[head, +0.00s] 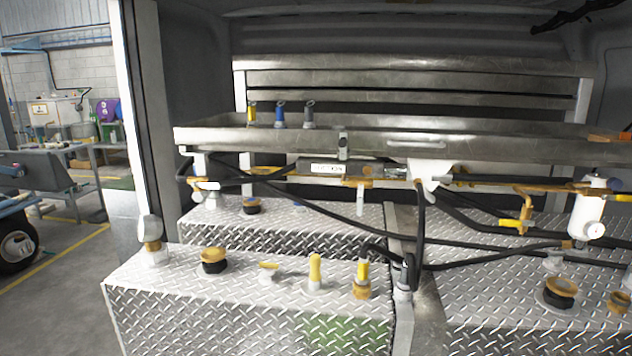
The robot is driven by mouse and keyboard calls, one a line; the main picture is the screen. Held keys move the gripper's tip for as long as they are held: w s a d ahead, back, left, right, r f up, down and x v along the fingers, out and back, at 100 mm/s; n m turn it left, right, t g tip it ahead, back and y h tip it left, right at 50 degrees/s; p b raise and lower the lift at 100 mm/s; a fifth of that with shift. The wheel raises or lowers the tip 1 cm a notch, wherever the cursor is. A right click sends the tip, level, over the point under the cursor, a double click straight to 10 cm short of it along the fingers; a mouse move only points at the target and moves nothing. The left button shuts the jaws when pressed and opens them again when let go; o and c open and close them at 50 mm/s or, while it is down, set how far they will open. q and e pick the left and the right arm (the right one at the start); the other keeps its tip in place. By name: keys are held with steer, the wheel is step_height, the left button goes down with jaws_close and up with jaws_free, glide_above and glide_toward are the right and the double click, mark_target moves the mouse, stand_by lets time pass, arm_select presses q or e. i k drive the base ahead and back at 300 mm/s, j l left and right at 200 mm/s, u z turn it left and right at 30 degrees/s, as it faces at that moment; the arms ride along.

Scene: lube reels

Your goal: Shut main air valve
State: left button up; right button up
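A small valve with a yellow handle (512,223) hangs from the brass pipework at the right, beside a white air filter unit (587,215) with a round gauge (595,231). More yellow handles stand on the front tread-plate box: an upright one (315,268), another upright one over a brass fitting (363,271), and a flat one (268,266). No label shows which is the main air valve, and the handles are too small to tell open from shut. Neither of my grippers is in view.
A steel tray (400,150) spans the van interior above the pipes, with yellow, blue and grey nozzles (280,114) at its left. Black hoses (465,262) cross the middle. Brass-and-black caps (214,260) stand on the tread-plate boxes. Workshop floor (75,290) is open at left.

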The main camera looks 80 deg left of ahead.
mark_target(215, 186)
steer(key=u, duration=3.4)
steer(key=i, duration=0.55)
